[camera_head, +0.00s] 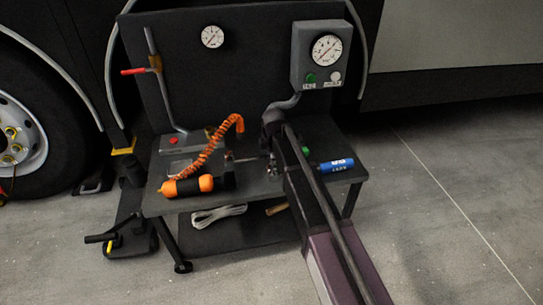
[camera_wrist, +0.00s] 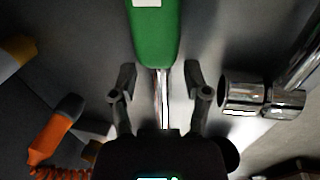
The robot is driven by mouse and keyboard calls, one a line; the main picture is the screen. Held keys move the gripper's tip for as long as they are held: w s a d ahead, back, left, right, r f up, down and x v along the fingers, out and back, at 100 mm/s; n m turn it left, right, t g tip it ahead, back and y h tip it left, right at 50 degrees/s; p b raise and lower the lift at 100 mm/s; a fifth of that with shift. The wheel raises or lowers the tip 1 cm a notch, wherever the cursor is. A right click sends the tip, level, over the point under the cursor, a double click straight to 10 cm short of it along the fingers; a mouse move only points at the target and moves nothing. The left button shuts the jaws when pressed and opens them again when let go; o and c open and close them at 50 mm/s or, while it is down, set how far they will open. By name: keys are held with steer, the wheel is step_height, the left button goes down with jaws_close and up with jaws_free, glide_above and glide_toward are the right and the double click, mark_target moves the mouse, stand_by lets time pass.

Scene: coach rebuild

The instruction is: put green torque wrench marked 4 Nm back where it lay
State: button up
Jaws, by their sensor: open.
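The green torque wrench shows in the wrist view as a green handle (camera_wrist: 153,40) with a white label, too cut off to read, and a bright metal shaft. My gripper (camera_wrist: 160,82) is open, its two fingers on either side of the shaft with gaps to both. The far end of the shaft is hidden behind my gripper's body. In the head view a small bit of green (camera_head: 305,151) shows beside my arm on the dark workbench (camera_head: 255,192); my arm hides most of that spot.
A blue tool (camera_head: 336,165) lies at the bench's right. An orange-and-black tool (camera_head: 187,186) with a coiled orange hose lies at the left. A gauge box (camera_head: 318,55) stands behind. A chrome fitting (camera_wrist: 262,98) is close to my right finger in the wrist view.

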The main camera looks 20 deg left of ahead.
steer(key=shift+r, duration=0.1)
step_height(320, 180, up, 12)
steer(key=s+d+p, duration=0.1)
steer(key=s+p, duration=0.1)
steer(key=p, duration=1)
steer(key=shift+d, duration=0.1)
stand_by(0.9)
steer(key=s+d+m, duration=0.5)
steer(key=d+m, duration=0.3)
steer(key=d, duration=0.6)
steer(key=s+d+m+g, duration=0.1)
steer(key=s+d+m, duration=0.4)
steer(key=d, duration=0.9)
steer(key=s+d+m+h, duration=0.1)
steer(key=s+d+m, duration=0.4)
steer(key=d+m, duration=0.6)
steer(key=d, duration=0.3)
steer(key=shift+d+f+g, duration=0.25)
steer(key=shift+f+g, duration=0.05)
steer(key=shift+g, duration=0.1)
steer(key=shift+r, duration=0.1)
